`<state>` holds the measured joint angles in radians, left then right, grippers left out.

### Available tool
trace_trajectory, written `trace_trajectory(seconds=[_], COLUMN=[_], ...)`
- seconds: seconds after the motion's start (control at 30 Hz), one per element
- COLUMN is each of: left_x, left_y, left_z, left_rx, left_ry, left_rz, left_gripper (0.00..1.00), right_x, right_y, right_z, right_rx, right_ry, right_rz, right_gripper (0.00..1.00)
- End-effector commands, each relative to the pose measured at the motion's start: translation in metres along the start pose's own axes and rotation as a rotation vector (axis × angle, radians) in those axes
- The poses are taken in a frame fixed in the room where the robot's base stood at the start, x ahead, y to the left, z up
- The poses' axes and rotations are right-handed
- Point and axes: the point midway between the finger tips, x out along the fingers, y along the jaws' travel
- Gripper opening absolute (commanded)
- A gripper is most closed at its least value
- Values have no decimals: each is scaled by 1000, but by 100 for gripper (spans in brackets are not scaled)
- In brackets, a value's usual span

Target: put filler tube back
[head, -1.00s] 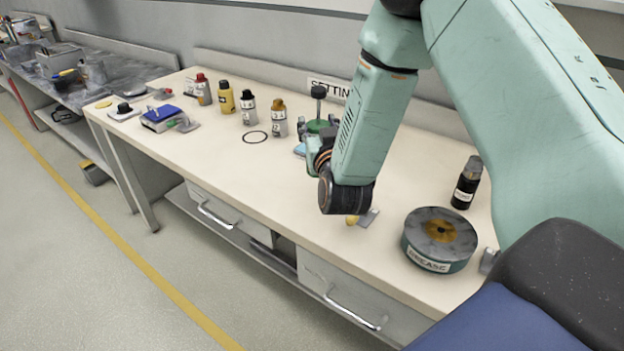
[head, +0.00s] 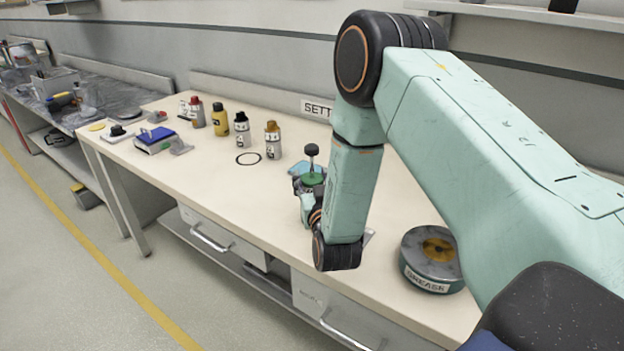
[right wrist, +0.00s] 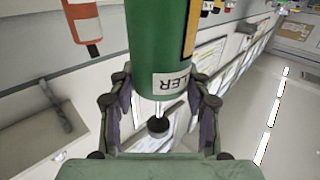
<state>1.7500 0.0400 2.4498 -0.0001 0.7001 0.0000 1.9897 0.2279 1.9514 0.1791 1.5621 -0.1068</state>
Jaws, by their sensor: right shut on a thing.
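The filler tube (right wrist: 160,45) is green with a white label ending in "LLER", and a thin rod with a black knob (right wrist: 158,126) at one end. My right gripper (right wrist: 160,108) is shut on it, with fingers on both sides near the label end. In the head view the tube's black knob (head: 312,150) points up above a green part (head: 312,179). My right gripper (head: 306,192) is over the bench there, partly hidden by my own wrist. The tube's lower end is hidden, so I cannot tell whether it touches anything. My left gripper is not in view.
The pale bench (head: 215,185) holds several bottles (head: 242,130), a black ring (head: 248,158), a blue-topped item (head: 154,138) and a round grease tin (head: 432,258). The bench's middle left is clear.

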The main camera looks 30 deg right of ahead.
Motion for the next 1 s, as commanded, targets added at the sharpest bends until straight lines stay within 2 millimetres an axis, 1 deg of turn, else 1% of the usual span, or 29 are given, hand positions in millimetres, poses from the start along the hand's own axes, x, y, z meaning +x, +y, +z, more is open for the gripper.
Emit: trace_trajectory(seconds=[0.07, 0.1, 0.33, 0.37, 0.63, 0.77, 0.87, 1.0], left_x=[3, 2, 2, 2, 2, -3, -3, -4], left_y=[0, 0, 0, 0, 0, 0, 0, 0], left_z=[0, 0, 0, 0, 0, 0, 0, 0], left_rx=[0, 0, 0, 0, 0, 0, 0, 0], left_ry=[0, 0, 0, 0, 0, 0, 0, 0], left_rz=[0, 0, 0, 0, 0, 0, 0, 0], left_gripper=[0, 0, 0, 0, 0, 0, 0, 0], right_x=[0, 0, 0, 0, 0, 0, -17, -47], right_y=[0, 0, 0, 0, 0, 0, 0, -1], right_z=[3, 3, 3, 3, 2, -4, -1, -1], right_rx=[0, 0, 0, 0, 0, 0, -1, -3], right_ry=[2, 0, 0, 0, 0, 0, -5, -5], right_rz=[0, 0, 0, 0, 0, 0, -2, -3], right_gripper=[0, 50, 70, 71, 71, 71, 71, 71])
